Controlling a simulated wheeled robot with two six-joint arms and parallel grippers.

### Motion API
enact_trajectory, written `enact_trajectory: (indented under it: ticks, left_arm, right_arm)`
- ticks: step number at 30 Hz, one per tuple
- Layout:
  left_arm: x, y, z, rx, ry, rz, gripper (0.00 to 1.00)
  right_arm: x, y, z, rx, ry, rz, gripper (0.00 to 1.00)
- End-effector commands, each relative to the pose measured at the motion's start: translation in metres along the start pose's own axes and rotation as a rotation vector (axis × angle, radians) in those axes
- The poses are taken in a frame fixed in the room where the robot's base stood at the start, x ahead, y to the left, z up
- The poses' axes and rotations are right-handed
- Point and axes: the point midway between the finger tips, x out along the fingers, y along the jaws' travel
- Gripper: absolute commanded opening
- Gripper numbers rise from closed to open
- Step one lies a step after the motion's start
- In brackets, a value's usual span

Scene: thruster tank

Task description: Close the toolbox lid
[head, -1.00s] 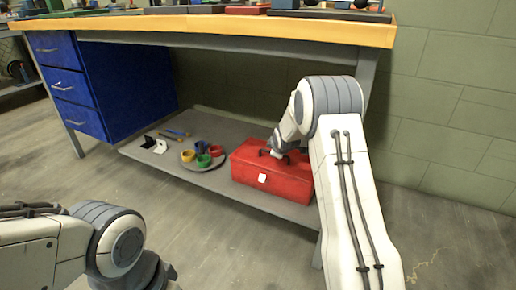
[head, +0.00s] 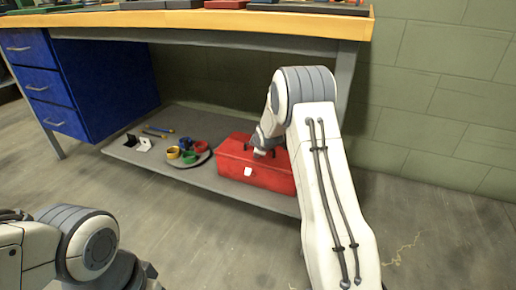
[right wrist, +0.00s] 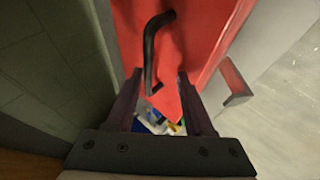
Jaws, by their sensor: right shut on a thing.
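The red toolbox (head: 272,176) sits on the grey lower shelf under the workbench, with a pale latch (head: 248,172) on its front. Its red lid (head: 232,147) looks down on the box in the head view; any small gap at the rim cannot be made out. My right gripper (head: 263,151) is at the top of the toolbox, its fingers mostly hidden by the wrist. My left gripper's fingers are out of view at the lower left.
The shelf (head: 225,183) also holds a round tray (head: 180,164) of coloured rings, a black and white item (head: 144,144) and pen-like tools (head: 158,132). Blue drawers (head: 60,97) stand left. The bench top (head: 200,22) overhangs the shelf, and a bench leg is behind my right arm.

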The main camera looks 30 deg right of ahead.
Motion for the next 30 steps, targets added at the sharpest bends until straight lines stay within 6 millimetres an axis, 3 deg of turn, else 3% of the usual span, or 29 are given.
enact_trajectory:
  ticks: [1,15,21,30]
  left_arm:
    - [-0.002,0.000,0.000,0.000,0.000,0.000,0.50]
    - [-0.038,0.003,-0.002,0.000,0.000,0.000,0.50]
    - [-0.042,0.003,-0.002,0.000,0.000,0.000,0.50]
    - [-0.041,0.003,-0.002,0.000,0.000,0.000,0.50]
  right_arm:
    - [-0.003,-0.013,0.006,-0.002,-0.016,-0.032,0.45]
    - [-0.092,-0.001,-0.001,-0.001,-0.005,-0.009,0.45]
    - [-0.104,-0.001,-0.003,-0.003,-0.002,-0.005,0.45]
    - [-0.105,-0.001,-0.003,-0.002,-0.001,-0.004,0.45]
